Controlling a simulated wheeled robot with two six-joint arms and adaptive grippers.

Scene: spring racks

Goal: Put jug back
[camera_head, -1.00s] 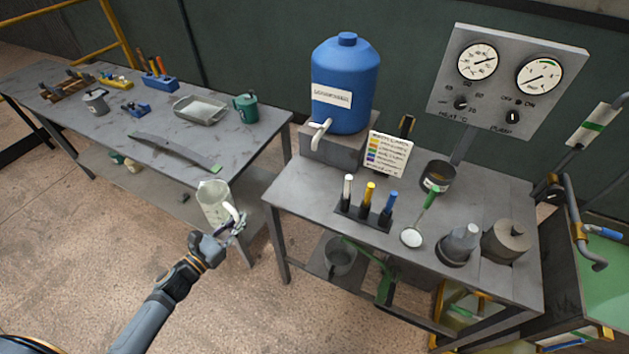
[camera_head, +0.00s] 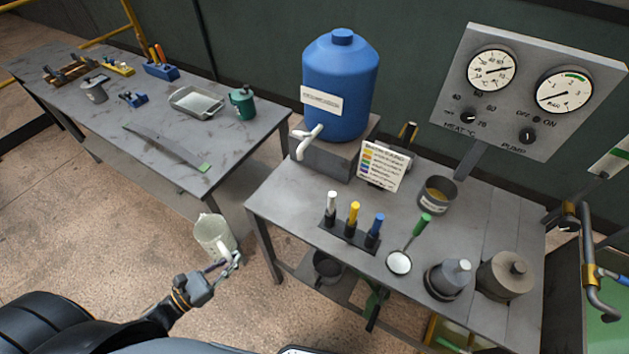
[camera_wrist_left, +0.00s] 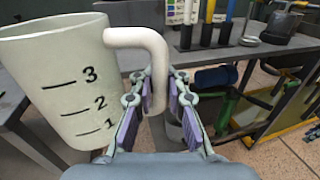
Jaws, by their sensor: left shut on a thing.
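The jug (camera_head: 212,236) is pale cream with a handle, and my left gripper (camera_head: 229,261) is shut on that handle. It hangs in the air over the floor, in front of the gap between the two tables. In the left wrist view the jug (camera_wrist_left: 55,75) fills the left side, tilted a little, with black marks 1, 2 and 3. There the left gripper (camera_wrist_left: 152,95) has its purple-padded fingers on either side of the handle. What the jug holds cannot be seen. My right gripper is not in view.
The left table (camera_head: 85,125) holds a tray (camera_head: 196,102), a green mug (camera_head: 242,103) and tools. Its near right part is mostly clear.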

